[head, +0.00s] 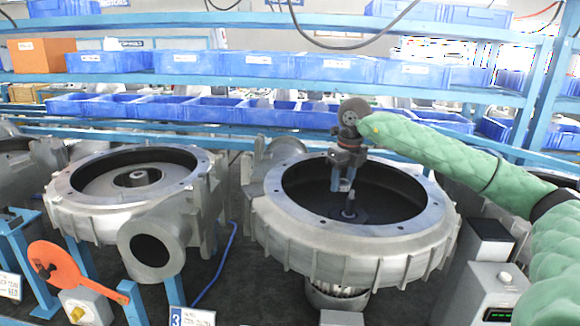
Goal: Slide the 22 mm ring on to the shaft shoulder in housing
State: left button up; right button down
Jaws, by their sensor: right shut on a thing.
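My right gripper (342,183) comes in from the right on a green-sleeved arm and points down over the open round housing (268,215) in the middle. Its blue fingers are shut on a small metallic ring (345,185), which is partly hidden by them. The shaft (349,208) stands upright in the dark middle of the housing, just below the fingers. The ring looks to be above the shaft tip; I cannot tell the exact gap or whether they line up. The shaft shoulder is too small to make out. My left gripper is not in view.
A second housing (70,196) with a side port stands at the left. An orange-red paddle-shaped thing (58,268) is in front of it. A grey box with a green display (497,292) stands at the right front. Blue shelves with bins (245,64) run behind.

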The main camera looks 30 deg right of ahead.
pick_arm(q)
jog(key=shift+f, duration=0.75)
pick_arm(e)
jog(key=f, duration=0.1)
jog(key=a+f, duration=0.1)
jog(key=shift+w+a+f, duration=0.25)
jog(key=shift+a+f, duration=0.05)
jog(key=shift+f, duration=0.1)
jog(key=shift+s+a, duration=0.1)
jog(key=shift+f, duration=0.15)
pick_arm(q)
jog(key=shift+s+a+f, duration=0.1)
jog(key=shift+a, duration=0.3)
pick_arm(e)
jog(key=shift+a, duration=0.15)
jog(key=shift+r, duration=0.25)
